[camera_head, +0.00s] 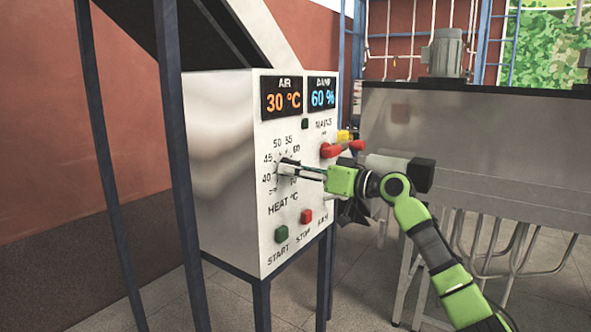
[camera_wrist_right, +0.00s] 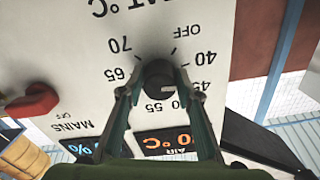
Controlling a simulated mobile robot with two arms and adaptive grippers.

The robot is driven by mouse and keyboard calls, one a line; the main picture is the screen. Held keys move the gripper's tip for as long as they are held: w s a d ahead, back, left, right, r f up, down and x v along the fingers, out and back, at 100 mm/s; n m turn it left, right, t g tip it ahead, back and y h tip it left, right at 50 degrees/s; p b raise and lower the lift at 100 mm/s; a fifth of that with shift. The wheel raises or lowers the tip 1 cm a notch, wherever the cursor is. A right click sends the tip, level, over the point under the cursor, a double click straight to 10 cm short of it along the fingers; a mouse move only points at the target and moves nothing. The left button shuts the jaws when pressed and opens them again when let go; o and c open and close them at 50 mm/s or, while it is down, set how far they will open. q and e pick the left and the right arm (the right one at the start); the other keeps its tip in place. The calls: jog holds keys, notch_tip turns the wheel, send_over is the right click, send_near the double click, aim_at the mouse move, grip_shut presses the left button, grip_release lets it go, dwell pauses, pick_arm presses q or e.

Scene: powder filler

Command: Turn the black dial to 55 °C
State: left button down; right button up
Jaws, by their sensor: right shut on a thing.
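The black dial (camera_head: 284,169) is on the front of the white control panel, ringed by a printed heat scale with marks such as 40, 45, 50 and 55. My right gripper (camera_head: 296,169) reaches it from the right. In the right wrist view, the dial (camera_wrist_right: 159,76) sits between the two fingertips of my right gripper (camera_wrist_right: 158,92), which are shut on its sides. The scale looks upside down there, with 55 just below the dial. Which mark the dial points at is not clear. My left gripper is not in view.
The panel (camera_head: 270,222) has an AIR display (camera_head: 282,96) reading 30 °C and a DAMP display (camera_head: 322,92) reading 60 %. A red mains switch (camera_head: 333,150), a green start button (camera_head: 281,234) and a red stop button (camera_head: 306,216) are near the dial. Blue posts stand at left.

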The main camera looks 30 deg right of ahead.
jog(key=m+p, duration=0.2)
jog(key=m, duration=0.3)
jog(key=shift+r+m, duration=0.15)
jog(key=shift+m, duration=0.15)
jog(key=m+p, duration=0.2)
jog(key=m, duration=0.2)
jog(key=shift+r+p, duration=0.1)
jog(key=shift+p, duration=0.3)
jog(key=m+p, duration=0.2)
jog(key=m, duration=0.1)
jog(key=m+p, duration=0.3)
jog(key=shift+a+r+m, duration=0.1)
jog(key=shift+r+m, duration=0.05)
jog(key=shift+m, duration=0.25)
jog(key=shift+m+p, duration=2.05)
jog(key=shift+m, duration=0.05)
jog(key=shift+f, duration=0.2)
jog(key=o, duration=1.1)
